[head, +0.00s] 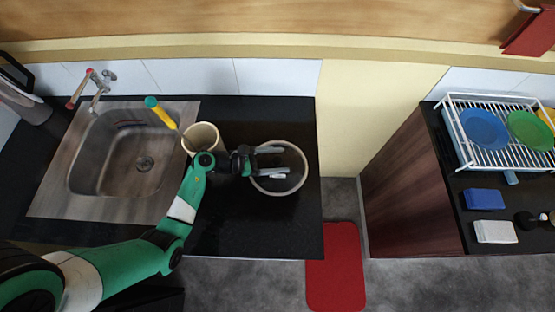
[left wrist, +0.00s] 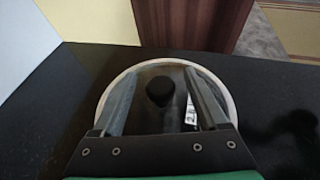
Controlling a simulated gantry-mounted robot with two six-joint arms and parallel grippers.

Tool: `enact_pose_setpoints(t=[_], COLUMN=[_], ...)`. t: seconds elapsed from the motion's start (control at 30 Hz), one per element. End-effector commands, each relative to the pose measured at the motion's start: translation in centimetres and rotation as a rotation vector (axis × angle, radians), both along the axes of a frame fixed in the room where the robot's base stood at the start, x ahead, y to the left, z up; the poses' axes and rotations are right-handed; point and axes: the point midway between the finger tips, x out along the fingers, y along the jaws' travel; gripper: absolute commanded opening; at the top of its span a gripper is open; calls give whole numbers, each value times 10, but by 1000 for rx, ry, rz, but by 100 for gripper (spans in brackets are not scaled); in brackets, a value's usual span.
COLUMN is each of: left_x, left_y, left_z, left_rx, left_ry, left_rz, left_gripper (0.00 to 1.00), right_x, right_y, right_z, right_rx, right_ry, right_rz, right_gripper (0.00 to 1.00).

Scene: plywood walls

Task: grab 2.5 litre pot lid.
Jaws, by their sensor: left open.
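A round pot lid (head: 292,184) with a pale rim and see-through middle lies on the black counter, right of the sink. It also shows in the left wrist view (left wrist: 228,88), with a dark knob (left wrist: 160,91) near its middle. I cannot tell whether a pot is beneath it. My left gripper (head: 277,163) is open above the lid. In the left wrist view its two fingers (left wrist: 160,100) stand on either side of the knob, apart from it. My right gripper is not in view.
A cream container (head: 203,134) stands just left of the lid, by the sink (head: 125,160) and a yellow-handled brush (head: 162,114). The counter (head: 260,235) in front is clear. A gap with a red mat (head: 335,265) separates the right counter and its dish rack (head: 485,150).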

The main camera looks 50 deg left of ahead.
Motion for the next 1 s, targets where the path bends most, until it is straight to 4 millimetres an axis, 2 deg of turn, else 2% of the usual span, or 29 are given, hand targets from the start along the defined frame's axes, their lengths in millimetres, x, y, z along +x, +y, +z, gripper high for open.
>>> enact_pose_setpoints(t=[0.1, 0.2, 0.43, 0.83, 0.87, 1.0], left_x=[18, 27, 28, 28, 28, 28], left_y=[-10, -14, -15, -15, -15, -14], left_z=[-11, -14, -13, -13, -13, -13], left_rx=[-1, 0, -1, 0, 0, 0], left_ry=[0, 0, 0, 0, 0, 0], left_rz=[-4, -2, 0, 0, 0, 0], left_gripper=[76, 76, 76, 4, 0, 0], right_x=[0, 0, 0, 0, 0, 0], right_y=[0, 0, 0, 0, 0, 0], right_z=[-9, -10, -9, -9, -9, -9], right_rx=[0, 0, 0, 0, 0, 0], right_ry=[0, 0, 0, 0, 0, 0], right_rz=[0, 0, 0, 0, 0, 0], right_gripper=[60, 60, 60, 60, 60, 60])
